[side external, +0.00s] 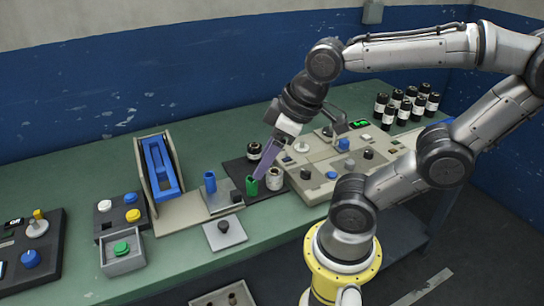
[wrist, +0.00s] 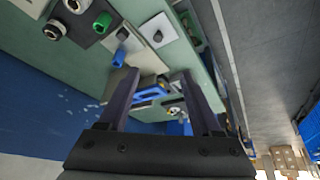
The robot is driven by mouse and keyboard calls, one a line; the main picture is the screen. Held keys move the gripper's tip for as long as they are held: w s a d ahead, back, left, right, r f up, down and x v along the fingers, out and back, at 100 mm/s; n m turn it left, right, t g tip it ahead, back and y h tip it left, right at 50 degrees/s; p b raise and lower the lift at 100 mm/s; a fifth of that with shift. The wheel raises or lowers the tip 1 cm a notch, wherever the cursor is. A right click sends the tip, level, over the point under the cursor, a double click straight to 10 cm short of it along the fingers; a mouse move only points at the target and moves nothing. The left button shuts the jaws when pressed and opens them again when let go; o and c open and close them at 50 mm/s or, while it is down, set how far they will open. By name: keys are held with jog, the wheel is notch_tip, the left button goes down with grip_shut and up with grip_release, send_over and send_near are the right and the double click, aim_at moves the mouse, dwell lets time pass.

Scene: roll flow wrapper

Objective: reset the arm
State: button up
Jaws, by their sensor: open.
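My gripper (side external: 264,168) is at the middle of the bench in the side view, its purple fingers slanting down and left. In the wrist view its two fingers (wrist: 157,76) stand apart with nothing held between them. In the side view the fingertips overlap the area just above a green cylinder (side external: 251,187); I cannot tell the gap. In the wrist view the green cylinder (wrist: 102,22) lies at the upper left, away from the fingers. My arm reaches in from the right, bent over the bench.
A white-and-black roll (side external: 275,180) and a black jar (side external: 254,151) stand close by the gripper. A blue cylinder (side external: 210,182), a blue-railed holder (side external: 161,165) and button boxes (side external: 120,212) are left. A beige machine panel (side external: 325,160) and several black bottles (side external: 408,102) are right.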

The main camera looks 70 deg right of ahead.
jog(key=shift+s+r+m+t, duration=0.15)
jog(key=shift+s+m+t, duration=0.15)
jog(key=shift+s+m, duration=0.45)
dwell(0.7)
